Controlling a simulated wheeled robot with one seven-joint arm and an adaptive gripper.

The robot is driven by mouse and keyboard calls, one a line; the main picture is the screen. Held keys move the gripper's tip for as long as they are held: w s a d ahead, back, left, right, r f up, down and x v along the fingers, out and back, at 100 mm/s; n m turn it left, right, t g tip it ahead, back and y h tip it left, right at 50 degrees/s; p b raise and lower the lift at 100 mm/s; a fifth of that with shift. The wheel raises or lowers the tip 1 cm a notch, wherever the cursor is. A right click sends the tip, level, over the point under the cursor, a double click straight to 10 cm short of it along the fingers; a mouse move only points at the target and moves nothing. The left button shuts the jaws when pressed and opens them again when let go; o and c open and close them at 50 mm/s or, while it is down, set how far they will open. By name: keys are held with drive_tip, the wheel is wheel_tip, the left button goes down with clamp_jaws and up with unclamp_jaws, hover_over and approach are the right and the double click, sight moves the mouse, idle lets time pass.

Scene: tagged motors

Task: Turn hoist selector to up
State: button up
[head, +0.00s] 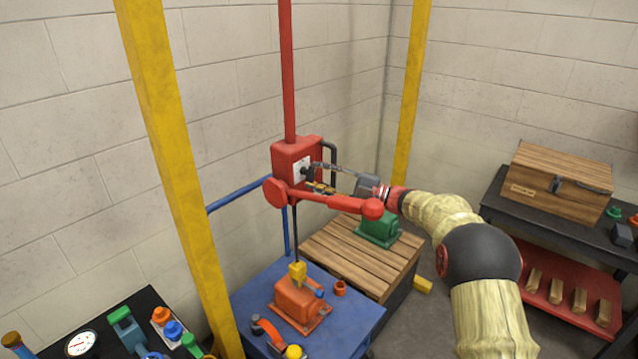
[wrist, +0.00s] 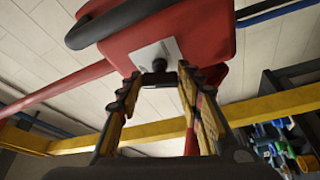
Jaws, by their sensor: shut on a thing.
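The red hoist box (head: 289,160) hangs on a red vertical post. A pale plate sits on its face and also shows in the wrist view (wrist: 146,56). The hoist selector (wrist: 159,66) is a small black knob on that plate. My gripper (wrist: 160,82) reaches the plate with its two fingers on either side of the knob, shut on it. In the head view my gripper (head: 313,177) is small and partly hides the knob. I cannot read the selector's setting or any markings.
A red jointed bar (head: 330,202) extends below my gripper. A yellow hook block (head: 297,271) hangs over an orange-red motor (head: 297,304) on a blue table (head: 250,292). A green motor (head: 378,228) stands on a wooden pallet (head: 345,257). Yellow posts (head: 172,130) flank the area.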

drive_tip(key=shift+r+n+g+h+b, duration=0.15)
drive_tip(key=shift+n+g+h, duration=0.2)
drive_tip(key=shift+n, duration=0.7)
drive_tip(key=shift+n+g+h+b, duration=0.15)
drive_tip(key=shift+n+g+h, duration=0.15)
drive_tip(key=shift+n, duration=0.75)
drive_tip(key=o, duration=0.9)
drive_tip(key=shift+c, duration=0.2)
drive_tip(key=shift+d+t, duration=0.15)
drive_tip(key=shift+t, duration=0.1)
drive_tip(key=v, duration=1.1)
drive_tip(key=shift+d, duration=0.35)
drive_tip(key=shift+r, duration=0.15)
